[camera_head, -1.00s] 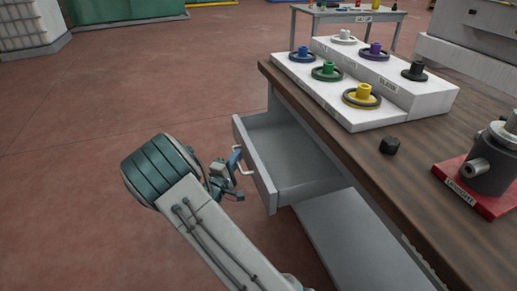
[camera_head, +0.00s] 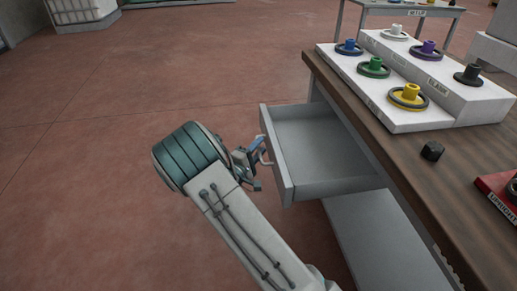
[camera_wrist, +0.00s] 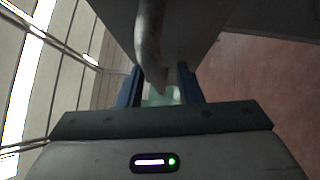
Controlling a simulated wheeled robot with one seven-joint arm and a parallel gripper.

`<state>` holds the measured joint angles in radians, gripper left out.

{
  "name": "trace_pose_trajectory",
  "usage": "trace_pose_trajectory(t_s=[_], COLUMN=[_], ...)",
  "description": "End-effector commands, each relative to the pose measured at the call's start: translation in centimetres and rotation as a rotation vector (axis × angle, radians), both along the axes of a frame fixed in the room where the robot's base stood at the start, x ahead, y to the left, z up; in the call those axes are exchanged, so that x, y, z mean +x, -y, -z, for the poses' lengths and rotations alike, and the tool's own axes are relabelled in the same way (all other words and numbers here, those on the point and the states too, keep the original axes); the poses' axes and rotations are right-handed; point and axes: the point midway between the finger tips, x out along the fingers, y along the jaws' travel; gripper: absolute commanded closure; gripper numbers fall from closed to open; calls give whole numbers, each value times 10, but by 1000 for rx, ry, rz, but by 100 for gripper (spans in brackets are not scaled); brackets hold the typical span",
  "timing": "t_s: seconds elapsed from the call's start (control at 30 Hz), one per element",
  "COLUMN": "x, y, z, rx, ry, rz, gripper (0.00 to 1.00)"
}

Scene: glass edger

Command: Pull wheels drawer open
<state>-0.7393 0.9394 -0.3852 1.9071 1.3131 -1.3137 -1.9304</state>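The grey drawer (camera_head: 322,142) under the wooden workbench (camera_head: 440,170) stands well out from the bench, and its inside looks empty. No label is visible on it. Its pale bar handle (camera_head: 265,153) is on the front panel (camera_head: 277,158). My gripper (camera_head: 257,155) is at the handle, in front of the panel. In the wrist view, the handle (camera_wrist: 150,45) runs between the two blue fingers of my gripper (camera_wrist: 160,85), which look shut on it. The exact finger contact is partly hidden.
White stepped blocks (camera_head: 385,95) with several coloured wheels stand on the bench, near a small black knob (camera_head: 432,150) and a red base (camera_head: 499,190). A grey lower shelf (camera_head: 375,240) lies under the drawer.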

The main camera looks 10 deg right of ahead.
Motion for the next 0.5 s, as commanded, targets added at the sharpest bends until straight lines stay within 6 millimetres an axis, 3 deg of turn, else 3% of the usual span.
trace_pose_trajectory(t_s=[0.27, 0.5], x=[-8, -46], y=[-9, -43], z=[0, 7], rx=[0, -1], ry=[1, 0], rz=[-2, -4], gripper=[68, 68])
